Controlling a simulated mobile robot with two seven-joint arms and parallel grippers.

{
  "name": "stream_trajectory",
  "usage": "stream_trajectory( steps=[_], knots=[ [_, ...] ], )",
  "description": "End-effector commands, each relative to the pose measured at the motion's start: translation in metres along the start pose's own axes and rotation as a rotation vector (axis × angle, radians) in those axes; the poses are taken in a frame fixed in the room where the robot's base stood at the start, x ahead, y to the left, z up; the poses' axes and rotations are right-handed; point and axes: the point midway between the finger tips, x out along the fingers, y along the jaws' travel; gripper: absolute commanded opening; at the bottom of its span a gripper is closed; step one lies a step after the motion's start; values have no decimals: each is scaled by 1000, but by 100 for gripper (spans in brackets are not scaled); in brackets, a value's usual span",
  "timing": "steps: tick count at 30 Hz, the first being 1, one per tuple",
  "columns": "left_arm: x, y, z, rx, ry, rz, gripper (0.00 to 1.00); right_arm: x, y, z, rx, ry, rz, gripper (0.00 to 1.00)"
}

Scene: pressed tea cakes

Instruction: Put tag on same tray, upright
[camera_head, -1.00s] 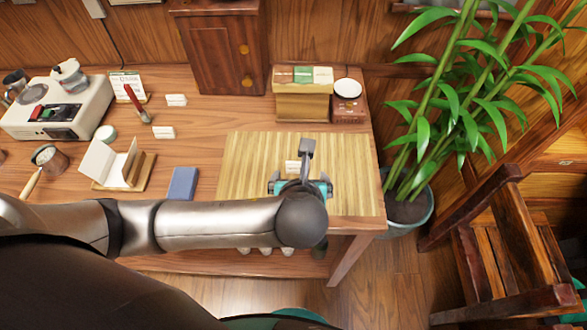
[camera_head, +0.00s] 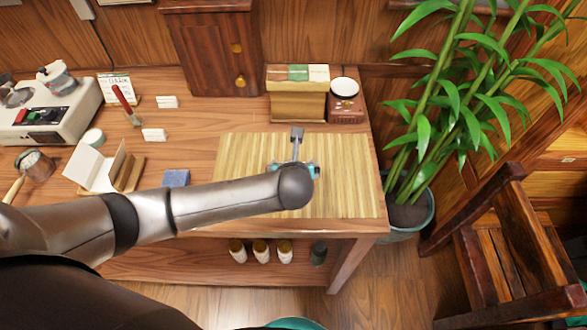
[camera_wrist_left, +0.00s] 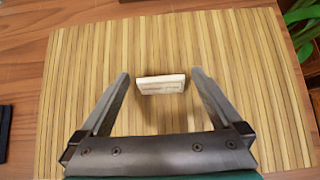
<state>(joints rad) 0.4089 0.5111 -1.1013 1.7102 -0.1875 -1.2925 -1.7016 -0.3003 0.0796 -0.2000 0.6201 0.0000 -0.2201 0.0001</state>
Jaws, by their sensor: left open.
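The tag is a small off-white block-like card (camera_wrist_left: 161,84) on the slatted bamboo mat (camera_wrist_left: 80,90). In the left wrist view it appears between the two fingertips of my left gripper (camera_wrist_left: 160,74), with a gap on each side. The gripper is open and empty. The tag stands or leans with its broad face toward the camera; its exact tilt is hard to tell. In the head view my left arm and gripper (camera_head: 295,168) are over the mat (camera_head: 345,180) and hide the tag. My right gripper is not in view.
Two other white tags (camera_head: 167,102) and (camera_head: 154,135) stand left of the mat. A blue block (camera_head: 176,178) lies near the mat's left edge. A potted plant (camera_head: 410,215) stands at the right.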

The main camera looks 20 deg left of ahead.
Motion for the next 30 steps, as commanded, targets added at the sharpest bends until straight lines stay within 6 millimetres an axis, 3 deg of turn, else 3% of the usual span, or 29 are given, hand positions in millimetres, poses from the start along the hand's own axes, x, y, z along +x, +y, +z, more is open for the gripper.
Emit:
stream_trajectory(
  steps=[4,12,30],
  knots=[
    [12,0,0,0,0,0,100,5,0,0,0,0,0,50],
    [12,-1,0,0,0,-2,99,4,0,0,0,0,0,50],
    [12,0,0,0,1,-1,31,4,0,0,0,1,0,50]
  ],
)
